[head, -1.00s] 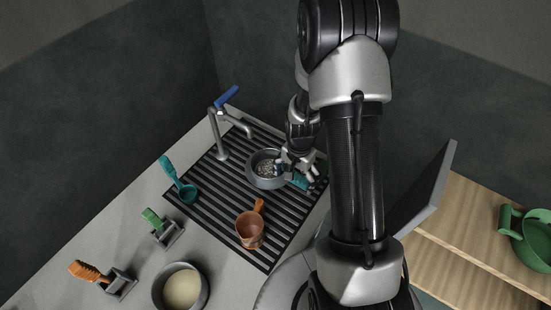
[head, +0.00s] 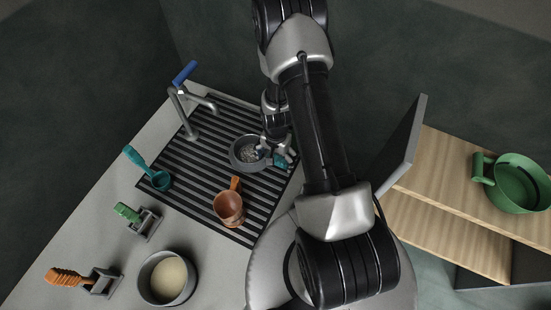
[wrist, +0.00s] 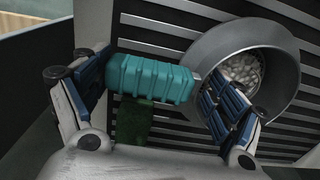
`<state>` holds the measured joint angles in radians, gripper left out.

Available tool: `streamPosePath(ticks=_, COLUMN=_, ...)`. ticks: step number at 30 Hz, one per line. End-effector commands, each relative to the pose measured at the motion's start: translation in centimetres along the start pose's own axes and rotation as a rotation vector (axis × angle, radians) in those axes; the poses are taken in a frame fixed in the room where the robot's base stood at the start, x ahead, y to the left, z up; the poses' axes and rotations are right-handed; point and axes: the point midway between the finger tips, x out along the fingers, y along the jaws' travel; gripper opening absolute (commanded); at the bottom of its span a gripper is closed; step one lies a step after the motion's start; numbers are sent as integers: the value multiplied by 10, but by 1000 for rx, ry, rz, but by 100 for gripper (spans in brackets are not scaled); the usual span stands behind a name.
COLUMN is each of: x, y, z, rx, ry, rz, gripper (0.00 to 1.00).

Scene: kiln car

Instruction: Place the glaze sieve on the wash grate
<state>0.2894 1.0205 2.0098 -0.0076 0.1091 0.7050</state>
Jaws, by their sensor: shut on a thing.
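The glaze sieve appears to be the grey round bowl (head: 248,153) with a teal ribbed handle (wrist: 150,78). Pale, grainy stuff shows inside it, also in the wrist view (wrist: 243,68). My gripper (head: 278,156) is shut on the handle, which lies between its two blue-padded fingers in the wrist view (wrist: 155,95). The bowl is over the back right part of the slatted wash grate (head: 205,165), opening up. It looks very low, but I cannot tell whether it touches the slats. The joint of handle and bowl is partly hidden by a finger.
A tap (head: 190,110) stands behind. A dark green block (wrist: 135,122) lies under the handle. Left are green (head: 127,212) and orange (head: 68,277) handles in holders and a cream-filled bowl (head: 167,278).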

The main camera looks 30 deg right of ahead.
Motion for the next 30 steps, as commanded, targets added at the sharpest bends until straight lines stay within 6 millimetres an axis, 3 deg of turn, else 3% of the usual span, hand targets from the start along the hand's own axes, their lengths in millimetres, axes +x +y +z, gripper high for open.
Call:
streamPosePath(ticks=11, x=6, y=-1, z=-1, rx=0, ry=2, rz=-2, gripper=40)
streamPosePath(ticks=12, x=6, y=0, z=0, rx=0, ry=1, rz=-1, gripper=88)
streamPosePath(ticks=15, x=5, y=0, z=0, rx=0, ry=1, rz=-1, gripper=94)
streamPosePath(ticks=18, x=5, y=0, z=0, rx=0, ry=1, rz=-1, gripper=100)
streamPosePath(ticks=30, x=4, y=0, z=0, rx=0, ry=1, rz=-1, gripper=100)
